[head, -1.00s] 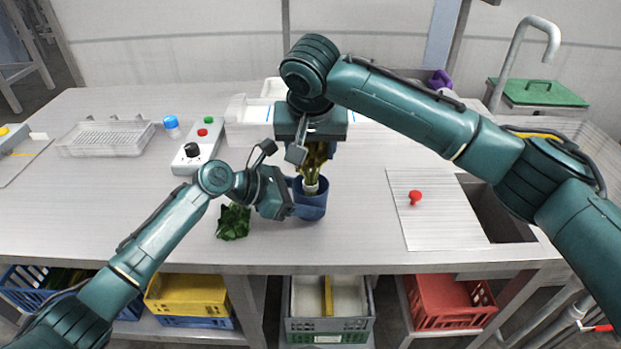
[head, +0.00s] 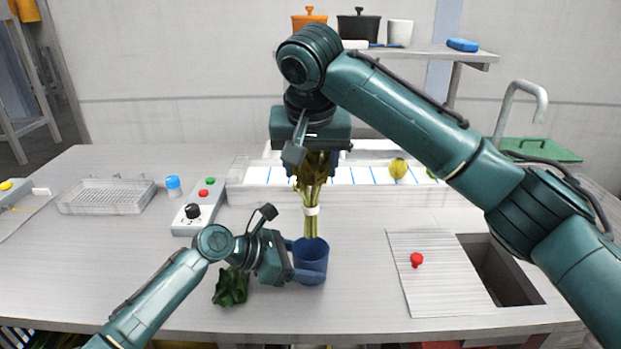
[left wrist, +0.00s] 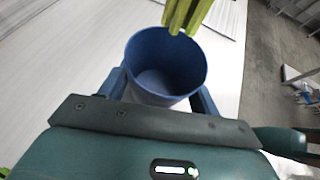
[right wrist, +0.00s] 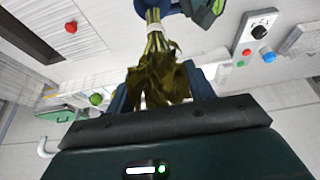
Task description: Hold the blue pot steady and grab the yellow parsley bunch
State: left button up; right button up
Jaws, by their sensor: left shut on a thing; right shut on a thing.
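The blue pot (head: 311,262) stands on the bench. My left gripper (head: 290,264) is shut on it from the left; in the left wrist view the fingers lie on both sides of the pot (left wrist: 165,68), whose inside looks empty. My right gripper (head: 314,160) is above the pot, pointing down and shut on the parsley bunch (head: 313,190). The bunch has yellowish-brown leaves, green stems and a white band, and hangs upright with its stem ends at or just above the pot's rim. The right wrist view shows its leaves (right wrist: 158,82) between the fingers.
Dark green leaves (head: 230,287) lie left of the pot. A control box (head: 197,212), a blue-capped jar (head: 173,187) and a clear tray (head: 107,196) stand further left. A ribbed board with a red knob (head: 417,260) and a sink opening (head: 497,270) are right. A white divided trough (head: 250,197) runs behind.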

pick_arm(q)
jog(key=o, duration=0.8)
jog(key=shift+o, duration=0.2)
